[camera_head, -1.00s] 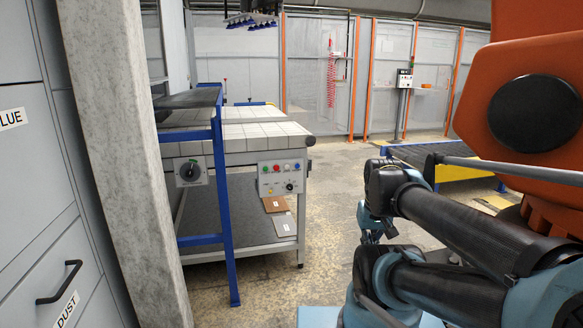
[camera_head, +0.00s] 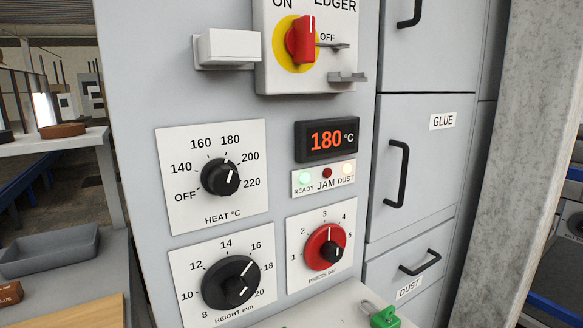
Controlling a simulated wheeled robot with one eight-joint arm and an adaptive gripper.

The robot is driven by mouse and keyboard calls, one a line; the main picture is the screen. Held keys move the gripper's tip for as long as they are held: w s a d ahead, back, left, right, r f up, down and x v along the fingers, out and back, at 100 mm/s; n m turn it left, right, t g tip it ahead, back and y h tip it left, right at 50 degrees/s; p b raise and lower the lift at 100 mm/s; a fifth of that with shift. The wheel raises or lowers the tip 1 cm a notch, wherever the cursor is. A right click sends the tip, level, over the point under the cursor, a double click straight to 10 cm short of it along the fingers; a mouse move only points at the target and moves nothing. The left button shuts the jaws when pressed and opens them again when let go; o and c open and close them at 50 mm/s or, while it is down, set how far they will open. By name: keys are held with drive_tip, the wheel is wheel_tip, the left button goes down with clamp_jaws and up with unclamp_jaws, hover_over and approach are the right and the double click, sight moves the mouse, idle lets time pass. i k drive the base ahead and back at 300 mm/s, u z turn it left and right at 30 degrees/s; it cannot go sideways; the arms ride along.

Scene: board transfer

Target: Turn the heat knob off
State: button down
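The heat knob (camera_head: 221,177) is a round black knob on a white plate (camera_head: 178,216) labelled HEAT °C, at the left of a grey machine panel. Its scale runs from OFF at the lower left through 140, 160, 180 and 200 to 220 at the right. The knob's white mark is near 180, away from OFF. The red-digit display (camera_head: 326,140) to its right reads 180 °C. Nothing touches the knob. My gripper is outside the current view.
Below are a black height knob (camera_head: 231,282) and a red press knob (camera_head: 326,246). Above is a red edger switch (camera_head: 302,40) beside a protruding white block (camera_head: 228,47). A grey bin (camera_head: 50,250) stands at left. Drawers with black handles (camera_head: 398,174) are at right.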

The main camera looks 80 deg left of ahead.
sight(220, 177)
drive_tip(key=k, duration=1)
drive_tip(key=u, duration=1.1)
drive_tip(key=k, duration=0.65)
drive_tip(key=u, duration=1.3)
